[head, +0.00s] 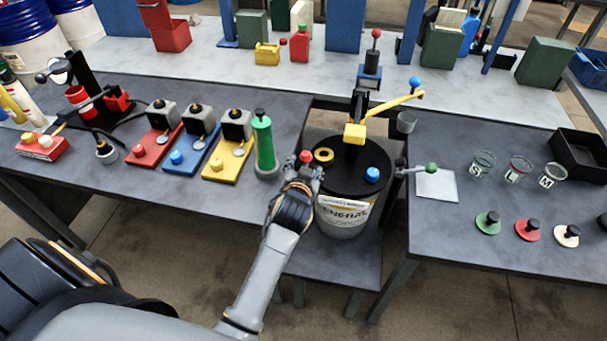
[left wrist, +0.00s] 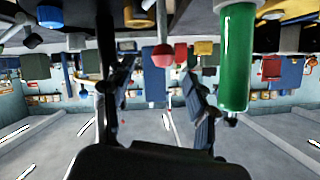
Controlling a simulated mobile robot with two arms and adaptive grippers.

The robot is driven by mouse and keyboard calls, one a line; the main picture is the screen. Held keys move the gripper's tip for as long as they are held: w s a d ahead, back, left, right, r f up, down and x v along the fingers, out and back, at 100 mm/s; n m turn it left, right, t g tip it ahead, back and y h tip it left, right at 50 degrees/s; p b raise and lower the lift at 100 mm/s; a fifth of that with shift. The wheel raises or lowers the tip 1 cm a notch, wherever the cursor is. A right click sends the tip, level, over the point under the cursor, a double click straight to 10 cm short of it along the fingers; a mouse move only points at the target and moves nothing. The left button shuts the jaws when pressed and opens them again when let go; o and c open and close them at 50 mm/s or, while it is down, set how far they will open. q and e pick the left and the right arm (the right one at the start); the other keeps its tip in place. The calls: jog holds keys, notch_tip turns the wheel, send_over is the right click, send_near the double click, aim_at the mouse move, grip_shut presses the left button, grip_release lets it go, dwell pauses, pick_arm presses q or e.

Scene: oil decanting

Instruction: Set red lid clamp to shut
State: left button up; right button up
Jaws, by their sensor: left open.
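The red lid clamp shows as a red ball knob (head: 306,157) at the left edge of the black lid (head: 345,180) on a white drum (head: 342,215). My left gripper (head: 304,175) is open just in front of this knob. In the left wrist view, which looks upside down, the red knob (left wrist: 163,56) lies between the two spread fingers (left wrist: 160,82), beyond their tips. I see no finger touching it. My right gripper is not in view.
A green cylinder (head: 264,145) stands close to the left of the gripper; it also shows in the left wrist view (left wrist: 238,60). Benches flank the drum.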

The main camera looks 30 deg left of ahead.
pick_arm(q)
jog(key=v, duration=0.5)
jog(key=shift+w, duration=0.1)
jog(key=s+d+f+m+g+h+b, duration=0.15)
jog(key=s+f, duration=0.25)
jog(key=f, duration=0.7)
jog(key=s+d+f+g+h, duration=0.1)
jog(key=s+d+f+g, duration=0.2)
jog(key=f, duration=0.9)
jog(key=s+d+f+m+g+h+b, duration=0.15)
jog(key=s+f, duration=0.35)
jog(key=f, duration=0.6)
jog(key=s+a+f+g, duration=0.2)
jog(key=s+f, duration=0.5)
jog(key=s, duration=0.4)
jog(key=s+a+f+g+b, duration=0.1)
jog(key=s+f, duration=0.6)
jog(key=s, duration=0.4)
jog(key=s+a+f+n+g+b, duration=0.1)
jog(key=s+a+f+g, duration=0.1)
jog(key=s+f, duration=0.5)
jog(key=s, duration=0.3)
jog(key=shift+s+a+g, duration=0.3)
jog(key=shift+s+a, duration=0.05)
jog(key=shift+s, duration=0.05)
